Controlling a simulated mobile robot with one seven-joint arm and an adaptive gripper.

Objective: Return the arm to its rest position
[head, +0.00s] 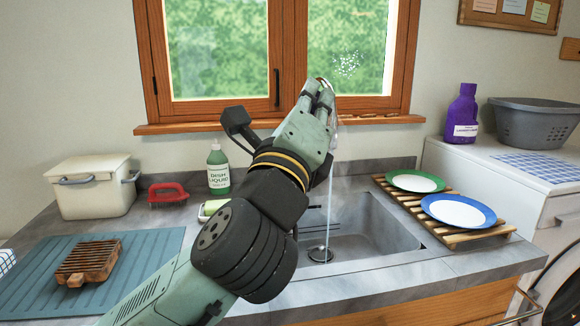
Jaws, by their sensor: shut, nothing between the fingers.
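My arm reaches up from the bottom left across the middle of the head view. My gripper (319,88) is raised in front of the window and the sink, with its fingers pointing up. It is shut and empty. The grey sink (375,232) lies behind and to the right of my arm. A thin stream of water (328,205) runs down into it beside my gripper. The faucet is mostly hidden behind my gripper.
A slatted wooden rack (470,236) holds a green-rimmed plate (415,181) and a blue-rimmed plate (458,211).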

